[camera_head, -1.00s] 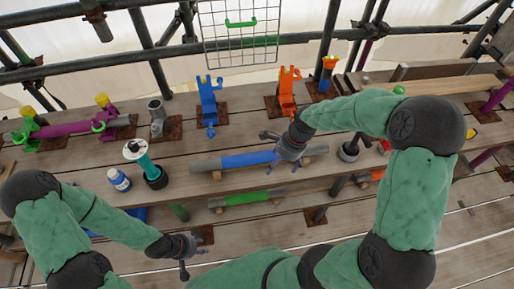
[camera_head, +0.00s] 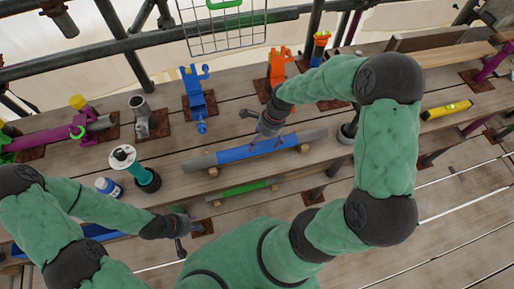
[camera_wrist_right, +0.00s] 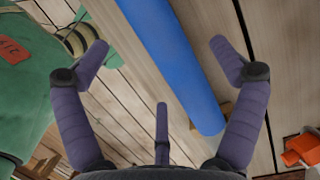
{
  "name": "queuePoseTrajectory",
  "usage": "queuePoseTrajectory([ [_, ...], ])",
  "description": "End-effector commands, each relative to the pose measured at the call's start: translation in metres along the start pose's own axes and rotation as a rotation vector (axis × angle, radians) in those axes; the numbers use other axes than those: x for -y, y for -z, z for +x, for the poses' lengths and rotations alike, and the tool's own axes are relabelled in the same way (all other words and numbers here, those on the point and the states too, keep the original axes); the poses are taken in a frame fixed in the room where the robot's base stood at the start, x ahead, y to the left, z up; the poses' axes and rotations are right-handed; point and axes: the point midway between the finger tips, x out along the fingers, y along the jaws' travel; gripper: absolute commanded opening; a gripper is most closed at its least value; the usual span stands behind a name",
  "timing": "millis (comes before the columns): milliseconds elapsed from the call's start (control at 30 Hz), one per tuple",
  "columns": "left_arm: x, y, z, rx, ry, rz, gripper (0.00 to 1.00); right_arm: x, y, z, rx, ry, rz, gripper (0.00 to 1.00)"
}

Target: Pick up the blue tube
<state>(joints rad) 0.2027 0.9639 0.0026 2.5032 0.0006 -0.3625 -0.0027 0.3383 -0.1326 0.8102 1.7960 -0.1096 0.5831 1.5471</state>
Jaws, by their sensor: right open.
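The blue tube (camera_head: 250,149) lies along the plank deck in the head view, with grey pipe ends sticking out at both sides and small wooden blocks under it. My right gripper (camera_head: 252,127) is over the tube's middle and far side and hides a little of it. In the right wrist view the blue tube (camera_wrist_right: 172,58) runs slanting through the space between the spread fingers of my right gripper (camera_wrist_right: 160,58), with nothing gripped. My left gripper (camera_head: 188,236) is low in the head view, away from the tube; its jaw state is unclear.
A blue clamp (camera_head: 198,98) and an orange clamp (camera_head: 277,68) stand behind the tube. A teal post with a white top (camera_head: 128,163) and a blue-white bottle (camera_head: 108,187) stand to its left. A green tube (camera_head: 243,189) lies in front, lower down. A yellow level (camera_head: 446,110) lies right.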

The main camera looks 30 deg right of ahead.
Motion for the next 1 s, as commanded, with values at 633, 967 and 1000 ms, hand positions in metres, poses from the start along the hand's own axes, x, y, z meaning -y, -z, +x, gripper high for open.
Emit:
queuePoseTrajectory([
  [633,0.004,0.001,0.012,0.0,0.0,0.0,0.4,-0.003,0.001,0.051,0.0,0.001,-0.001,0.94],
  [967,0.004,0.001,0.012,0.0,0.0,0.0,0.4,-0.003,0.001,0.051,0.0,0.001,-0.001,0.12],
  [1000,0.004,0.001,0.012,0.0,0.0,0.0,0.4,-0.001,0.001,0.049,0.0,0.004,-0.001,0.08],
])
